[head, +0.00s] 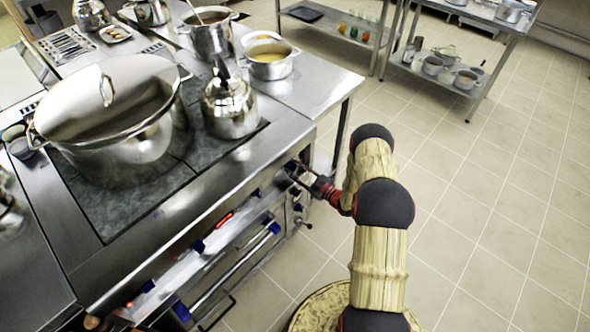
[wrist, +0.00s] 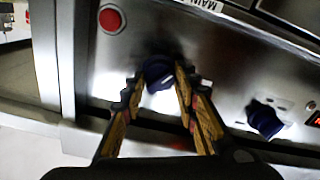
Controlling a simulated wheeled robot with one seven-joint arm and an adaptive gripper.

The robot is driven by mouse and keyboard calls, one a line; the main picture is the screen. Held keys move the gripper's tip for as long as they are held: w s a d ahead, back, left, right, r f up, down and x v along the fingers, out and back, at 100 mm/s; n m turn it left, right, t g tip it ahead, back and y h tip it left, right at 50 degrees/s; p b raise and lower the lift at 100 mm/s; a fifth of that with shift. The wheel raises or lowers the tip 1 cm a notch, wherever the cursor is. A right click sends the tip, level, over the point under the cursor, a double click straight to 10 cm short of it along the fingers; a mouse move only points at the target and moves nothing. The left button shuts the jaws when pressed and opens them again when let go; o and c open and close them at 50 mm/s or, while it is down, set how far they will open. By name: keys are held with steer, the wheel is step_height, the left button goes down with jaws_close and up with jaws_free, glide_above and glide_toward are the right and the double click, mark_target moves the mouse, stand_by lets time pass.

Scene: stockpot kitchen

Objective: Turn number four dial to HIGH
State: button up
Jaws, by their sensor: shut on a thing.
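My gripper (head: 298,174) is at the right end of the stove's front panel (head: 210,228). In the wrist view my gripper (wrist: 156,92) has its two fingers on either side of a dark blue dial (wrist: 158,70) with a white pointer mark, and is shut on it. The same dial (head: 290,165) shows partly behind the fingers in the head view. A second blue dial (wrist: 265,118) is to the right in the wrist view, apart from the fingers. I cannot read a dial number or a HIGH mark.
A red button (wrist: 111,19) is close to the held dial. A label starting "MAIN" (wrist: 210,5) is above. A large stockpot (head: 110,115) and a kettle (head: 230,107) stand on the cooktop. A steel table (head: 315,85) adjoins the stove. The tiled floor to the right is open.

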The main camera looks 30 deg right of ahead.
steer(key=shift+f+m, duration=0.1)
steer(key=shift+m, duration=0.3)
steer(key=o, duration=1.2)
steer(key=shift+c, duration=0.2)
steer(key=v, duration=1.2)
